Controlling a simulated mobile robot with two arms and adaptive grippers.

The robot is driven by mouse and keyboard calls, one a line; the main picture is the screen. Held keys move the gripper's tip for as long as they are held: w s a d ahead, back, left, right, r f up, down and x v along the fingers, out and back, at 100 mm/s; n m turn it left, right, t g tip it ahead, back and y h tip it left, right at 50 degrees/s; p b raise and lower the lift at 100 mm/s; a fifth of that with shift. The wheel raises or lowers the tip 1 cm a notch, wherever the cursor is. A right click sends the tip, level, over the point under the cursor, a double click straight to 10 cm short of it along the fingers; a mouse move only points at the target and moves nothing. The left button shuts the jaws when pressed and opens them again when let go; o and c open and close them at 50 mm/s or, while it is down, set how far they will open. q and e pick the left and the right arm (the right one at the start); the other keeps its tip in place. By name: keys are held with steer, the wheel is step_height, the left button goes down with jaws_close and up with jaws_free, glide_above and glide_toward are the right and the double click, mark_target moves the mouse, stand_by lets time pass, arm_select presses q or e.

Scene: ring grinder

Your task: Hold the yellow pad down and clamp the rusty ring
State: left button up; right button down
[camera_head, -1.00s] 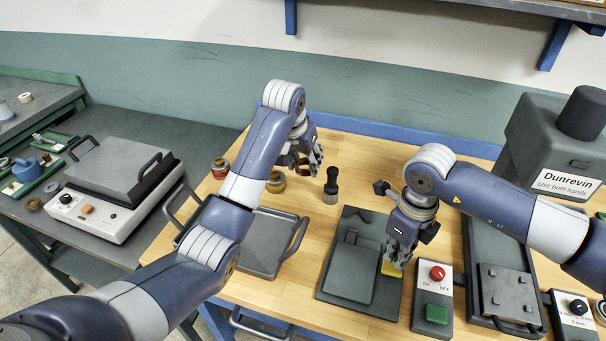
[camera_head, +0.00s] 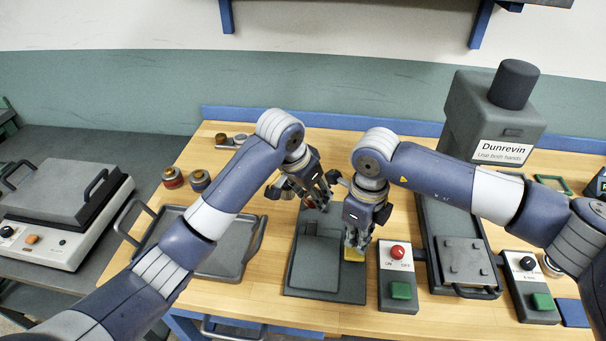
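The yellow pad (camera_head: 354,256) lies on the right side of the dark clamp plate (camera_head: 313,262), partly hidden by my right gripper. My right gripper (camera_head: 357,244) points straight down with its fingertips together at the pad; they seem to touch it. My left gripper (camera_head: 318,200) is over the far part of the plate, with a reddish-brown ring (camera_head: 308,203) between its fingers. The ring is small and mostly hidden, and I cannot tell whether it touches the plate. A black knob (camera_head: 333,177) shows behind the two grippers.
A switch box (camera_head: 398,277) with a red knob and green button stands just right of the plate. The Dunrevin machine (camera_head: 488,125) is at the back right. A grey tray (camera_head: 240,262) is on the left, with several rings (camera_head: 172,178) behind it. Bare wood shows in front.

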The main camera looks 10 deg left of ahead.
mark_target(355, 252)
steer(key=shift+f, duration=0.2)
steer(key=shift+f, duration=1.65)
arm_select(q)
steer(key=shift+f, duration=1.15)
